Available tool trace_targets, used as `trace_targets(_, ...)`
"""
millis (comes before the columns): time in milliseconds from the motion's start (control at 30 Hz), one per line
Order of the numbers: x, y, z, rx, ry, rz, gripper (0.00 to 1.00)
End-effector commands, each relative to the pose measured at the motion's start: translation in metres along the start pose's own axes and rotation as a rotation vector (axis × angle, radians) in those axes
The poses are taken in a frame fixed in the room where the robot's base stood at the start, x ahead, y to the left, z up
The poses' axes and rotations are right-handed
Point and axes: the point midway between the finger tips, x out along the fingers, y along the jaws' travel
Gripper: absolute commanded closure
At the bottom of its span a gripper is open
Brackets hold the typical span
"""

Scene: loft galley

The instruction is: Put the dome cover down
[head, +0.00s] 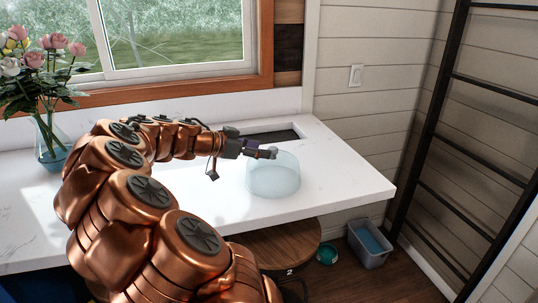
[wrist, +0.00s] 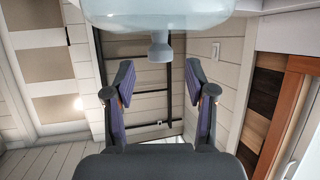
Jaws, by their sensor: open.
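The dome cover (head: 273,178) is clear, pale blue and upright on the white counter (head: 345,183), near its front edge. Its rim appears to rest on the surface. My gripper (head: 262,153) is at the height of the grey knob on top of the dome, reaching in from the left. In the wrist view the picture is upside down; the dome (wrist: 160,14) hangs at the top with its knob (wrist: 160,47) pointing down. My gripper (wrist: 159,80) is open, its two fingers apart on either side of the knob's line, with clear gaps and nothing held.
A dark recessed panel (head: 265,137) lies in the counter behind the dome. A vase of flowers (head: 50,138) stands at the left. Counter to the dome's right is clear. Below are a round wooden stool (head: 280,243), a grey bin (head: 370,244) and a teal bowl (head: 327,253).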

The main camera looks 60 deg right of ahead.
Motion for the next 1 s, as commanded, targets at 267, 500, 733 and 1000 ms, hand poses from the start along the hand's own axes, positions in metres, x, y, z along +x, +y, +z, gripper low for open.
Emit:
trace_targets(267, -0.049, -0.001, 0.001, 0.003, 0.001, -0.005, 0.45)
trace_targets(500, -0.066, 0.000, 0.000, 0.002, 0.001, -0.003, 0.45)
trace_targets(733, -0.068, 0.001, -0.001, -0.003, -0.003, -0.002, 0.45)
trace_targets(1000, -0.095, 0.047, 0.022, -0.216, -0.165, -0.036, 0.45)
